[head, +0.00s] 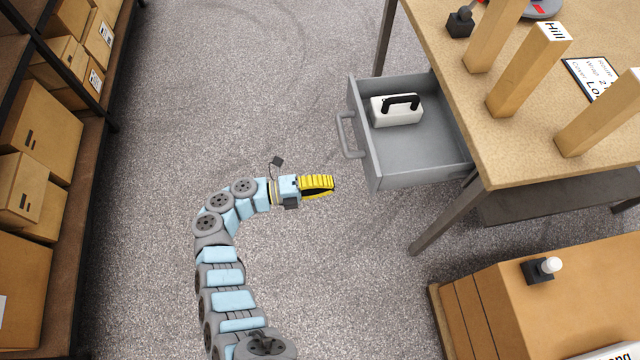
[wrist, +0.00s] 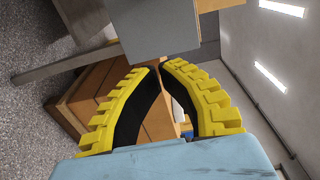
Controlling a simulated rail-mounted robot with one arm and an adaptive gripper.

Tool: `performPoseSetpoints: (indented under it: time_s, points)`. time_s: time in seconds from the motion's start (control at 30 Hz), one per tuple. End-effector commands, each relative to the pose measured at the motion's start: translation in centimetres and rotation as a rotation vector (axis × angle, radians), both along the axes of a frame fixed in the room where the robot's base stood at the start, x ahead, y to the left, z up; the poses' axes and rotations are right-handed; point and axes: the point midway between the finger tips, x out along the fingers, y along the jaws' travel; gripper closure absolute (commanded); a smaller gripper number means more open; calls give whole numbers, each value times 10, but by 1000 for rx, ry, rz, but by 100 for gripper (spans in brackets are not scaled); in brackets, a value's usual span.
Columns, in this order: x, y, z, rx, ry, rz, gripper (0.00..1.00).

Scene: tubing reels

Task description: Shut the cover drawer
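The grey drawer (head: 425,165) is pulled well out from under the wooden table, with its front facing left. It has a grey bar handle (head: 350,135) on that front. A white block with a black handle (head: 397,108) lies inside, near the back corner. My gripper (head: 331,186) is left of and a little below the handle in the head view, apart from the drawer. Its yellow fingers are empty, with their tips together in the wrist view (wrist: 160,66). A grey panel, seemingly of the drawer (wrist: 160,32), shows just beyond the tips; the handle is not clear there.
The table (head: 440,60) carries wooden posts (head: 520,80) and a sign. Its leg (head: 450,212) stands below the drawer in the picture. Shelves with boxes (head: 40,130) line the left. Carpet between is clear.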

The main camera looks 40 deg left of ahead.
Motion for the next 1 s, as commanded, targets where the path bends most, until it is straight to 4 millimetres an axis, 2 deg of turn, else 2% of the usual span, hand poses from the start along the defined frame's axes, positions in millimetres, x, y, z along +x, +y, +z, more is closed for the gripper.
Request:
performPoseSetpoints:
  time_s: [0.3, 0.5, 0.7, 1.0]
  points:
    - [38, -38, -1, 0, -4, -2, 100]
    - [59, -56, 0, 1, -4, 1, 100]
    - [68, -66, 0, -1, -2, -1, 100]
    - [69, -67, 1, -1, -1, 0, 100]
